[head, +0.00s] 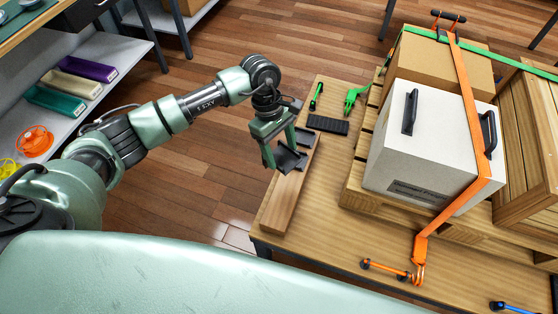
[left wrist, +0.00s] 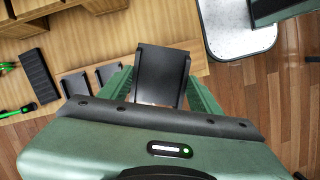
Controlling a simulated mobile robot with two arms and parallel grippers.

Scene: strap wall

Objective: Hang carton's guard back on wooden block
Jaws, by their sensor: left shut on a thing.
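My left gripper (head: 280,148) is shut on a black angled guard (head: 288,160), over the brown wooden block (head: 281,204) at the table's left edge. In the left wrist view the guard (left wrist: 160,76) sits between the green fingers. I cannot tell whether it touches the block. Two more dark guards (left wrist: 76,83) (left wrist: 108,73) are beside it on the wood, one showing in the head view (head: 305,137). The brown carton (head: 436,66) stands at the back of the pallet, with a green strap over it. My right gripper is not in view.
A white case (head: 425,140) under an orange strap (head: 467,100) stands on the pallet (head: 372,203). A black ribbed pad (head: 328,125) and a green ratchet (head: 354,98) lie behind the block. An orange hook piece (head: 390,269) lies in front. A wooden crate (head: 532,130) stands at right.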

